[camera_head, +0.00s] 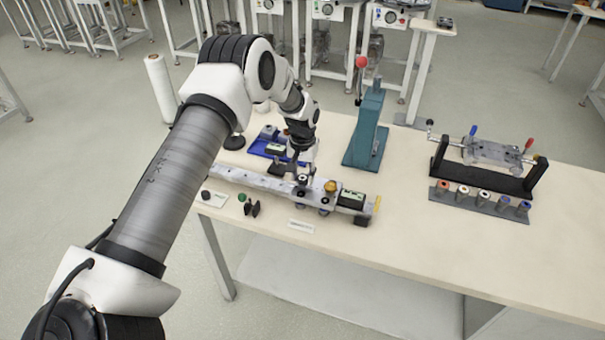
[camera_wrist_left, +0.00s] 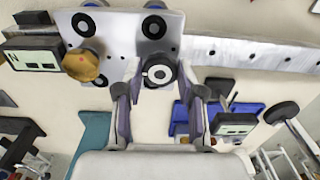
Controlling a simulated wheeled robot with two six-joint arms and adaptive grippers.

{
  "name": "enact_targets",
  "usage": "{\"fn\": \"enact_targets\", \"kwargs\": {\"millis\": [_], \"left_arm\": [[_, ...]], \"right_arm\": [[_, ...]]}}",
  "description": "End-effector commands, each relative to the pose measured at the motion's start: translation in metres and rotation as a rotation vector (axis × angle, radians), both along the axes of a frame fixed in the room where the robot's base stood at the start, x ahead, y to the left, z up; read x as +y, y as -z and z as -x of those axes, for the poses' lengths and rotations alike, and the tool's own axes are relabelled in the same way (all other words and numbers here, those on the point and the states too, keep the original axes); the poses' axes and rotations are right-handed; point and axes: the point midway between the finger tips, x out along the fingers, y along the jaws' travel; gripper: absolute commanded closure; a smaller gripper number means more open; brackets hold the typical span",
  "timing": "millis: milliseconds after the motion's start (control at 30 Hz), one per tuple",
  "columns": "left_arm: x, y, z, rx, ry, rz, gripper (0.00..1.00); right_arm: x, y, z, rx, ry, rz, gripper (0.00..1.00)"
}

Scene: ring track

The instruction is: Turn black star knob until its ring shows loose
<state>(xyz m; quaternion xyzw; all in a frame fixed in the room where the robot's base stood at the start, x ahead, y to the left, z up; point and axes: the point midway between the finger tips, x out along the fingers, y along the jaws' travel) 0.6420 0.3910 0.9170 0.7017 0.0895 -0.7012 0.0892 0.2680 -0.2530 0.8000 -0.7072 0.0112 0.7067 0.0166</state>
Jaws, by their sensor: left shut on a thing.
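My left gripper (camera_head: 301,173) reaches down to the long grey track (camera_head: 250,180) on the table. In the left wrist view, its two fingers (camera_wrist_left: 158,84) are shut on the dark knob (camera_wrist_left: 159,74), one on each side. The knob's top shows a pale ring around a dark centre; I cannot tell from this whether it reads loose. The knob stands on a light carriage plate (camera_wrist_left: 115,30) with black round fittings. A brass knob (camera_wrist_left: 82,65) is beside it, also visible in the head view (camera_head: 330,186). My right gripper is not in view.
A teal press (camera_head: 368,125) with a red-tipped lever stands behind the track. A blue tray (camera_head: 262,145) is close behind the gripper. A black-framed fixture (camera_head: 490,155) and a rack of several cylinders (camera_head: 478,201) stand at right. The front right tabletop is clear.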

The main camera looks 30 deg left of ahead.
Motion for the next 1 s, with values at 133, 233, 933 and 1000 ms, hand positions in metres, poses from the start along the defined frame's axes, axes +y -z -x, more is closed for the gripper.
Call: {"fn": "enact_targets", "kwargs": {"millis": [133, 233, 933, 1000], "left_arm": [[-0.001, 0.0038, 0.0039, 0.012, -0.136, 0.001, 0.96], [-0.0009, 0.0038, 0.0039, 0.012, -0.229, 0.001, 0.96], [-0.0007, 0.0044, 0.0033, 0.009, -0.604, -0.001, 0.97], [-0.0006, 0.0044, 0.0032, 0.009, -0.609, -0.001, 0.97]], "right_arm": [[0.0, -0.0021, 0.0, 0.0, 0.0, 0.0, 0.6], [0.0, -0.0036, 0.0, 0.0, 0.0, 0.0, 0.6], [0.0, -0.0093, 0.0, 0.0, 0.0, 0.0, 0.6], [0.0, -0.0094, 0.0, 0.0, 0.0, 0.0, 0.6]]}}
